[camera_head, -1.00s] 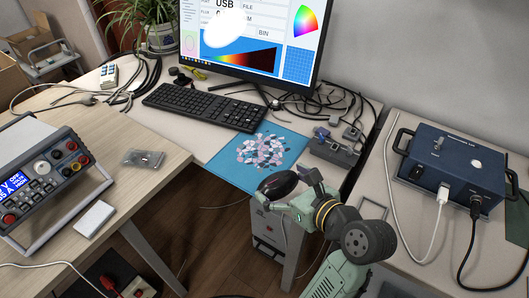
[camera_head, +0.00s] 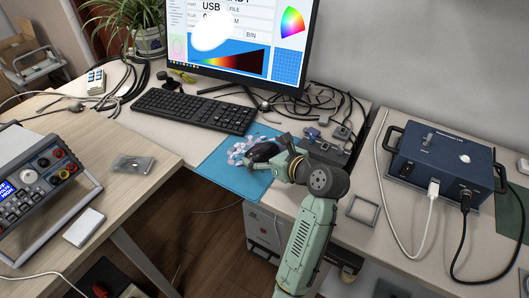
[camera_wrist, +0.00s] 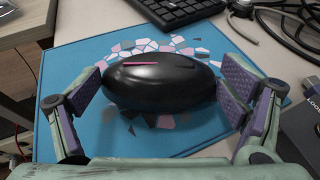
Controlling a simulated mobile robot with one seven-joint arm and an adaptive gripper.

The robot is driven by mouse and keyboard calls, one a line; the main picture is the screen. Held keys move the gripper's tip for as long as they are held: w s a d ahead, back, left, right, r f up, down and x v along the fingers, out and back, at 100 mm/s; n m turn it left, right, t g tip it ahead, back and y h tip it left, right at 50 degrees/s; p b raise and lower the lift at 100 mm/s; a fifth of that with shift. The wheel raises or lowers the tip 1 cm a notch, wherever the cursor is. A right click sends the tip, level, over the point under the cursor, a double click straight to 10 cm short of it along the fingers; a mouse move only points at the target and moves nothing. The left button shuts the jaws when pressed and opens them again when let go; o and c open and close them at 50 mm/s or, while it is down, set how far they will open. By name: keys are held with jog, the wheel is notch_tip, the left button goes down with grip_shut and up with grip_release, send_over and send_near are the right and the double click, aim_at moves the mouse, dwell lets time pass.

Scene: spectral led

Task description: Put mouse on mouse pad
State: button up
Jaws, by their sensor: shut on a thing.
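The black mouse (camera_wrist: 160,82) is between the two purple-padded fingers of my gripper (camera_wrist: 165,95) in the wrist view. The gripper is shut on it, one finger at each end. In the head view the mouse (camera_head: 262,153) is over the blue mouse pad (camera_head: 232,182). The pad also shows in the wrist view (camera_wrist: 75,70), with its pattern of pink, white and dark pieces partly hidden by the mouse. A dark shade lies on the pad below the mouse. I cannot tell whether the mouse touches the pad.
A black keyboard (camera_head: 195,110) lies behind the pad, before the monitor (camera_head: 245,40). Cables and small grey devices (camera_head: 325,146) crowd the right of the pad. A blue instrument box (camera_head: 440,165) stands further right. A bench supply (camera_head: 35,180) stands at the left.

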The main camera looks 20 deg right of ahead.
jog(key=shift+f, duration=0.3)
jog(key=o, duration=1.2)
jog(key=shift+f, duration=0.15)
